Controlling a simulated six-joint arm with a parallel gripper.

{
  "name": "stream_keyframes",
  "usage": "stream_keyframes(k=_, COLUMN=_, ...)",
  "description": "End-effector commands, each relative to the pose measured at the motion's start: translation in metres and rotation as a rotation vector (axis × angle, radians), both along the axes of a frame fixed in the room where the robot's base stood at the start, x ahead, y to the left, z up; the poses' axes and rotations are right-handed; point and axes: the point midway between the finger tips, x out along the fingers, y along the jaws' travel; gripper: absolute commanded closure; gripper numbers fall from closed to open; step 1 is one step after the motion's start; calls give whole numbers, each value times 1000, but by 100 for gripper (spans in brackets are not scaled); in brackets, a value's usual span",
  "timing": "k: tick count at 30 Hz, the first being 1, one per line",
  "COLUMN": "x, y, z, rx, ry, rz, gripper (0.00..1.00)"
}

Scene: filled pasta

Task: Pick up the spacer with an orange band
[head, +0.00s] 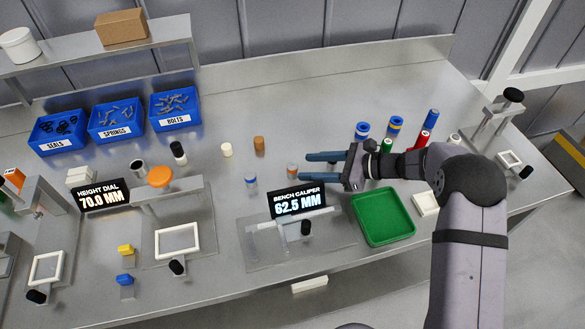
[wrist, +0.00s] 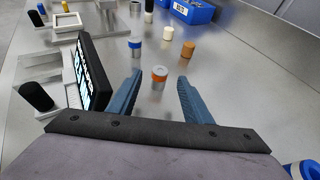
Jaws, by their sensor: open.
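The spacer with an orange band (head: 292,170) is a small upright grey cylinder on the metal bench, just left of my fingertips in the head view. In the wrist view the orange-banded spacer (wrist: 159,77) appears between the two fingertips. My gripper (head: 307,168) is open and empty, its blue fingers pointing left and spread to either side of the spacer's line. The wrist view shows both fingers of my gripper (wrist: 160,75) apart. I cannot tell whether the spacer is just beyond the tips or slightly between them.
A blue-banded spacer (head: 250,181) stands farther left, with brown (head: 259,144) and cream (head: 227,150) cylinders behind. The bench caliper display (head: 297,202) stands close in front of my lower finger. A green tray (head: 383,218) lies front right. Several coloured cylinders stand behind my arm.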

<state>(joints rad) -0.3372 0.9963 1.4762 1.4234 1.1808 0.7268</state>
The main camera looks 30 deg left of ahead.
Motion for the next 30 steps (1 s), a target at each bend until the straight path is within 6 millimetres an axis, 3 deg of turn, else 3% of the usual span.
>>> stream_keyframes(k=7, x=-7, y=28, z=-10, rx=0, ry=0, rz=2, gripper=55)
stream_keyframes(k=17, x=-6, y=32, z=-14, rx=0, ry=-1, rz=-1, gripper=55)
stream_keyframes(k=23, x=-7, y=32, z=-13, rx=0, ry=-1, rz=0, gripper=100)
stream_keyframes(k=30, x=-6, y=32, z=-13, rx=0, ry=-1, rz=0, gripper=100)
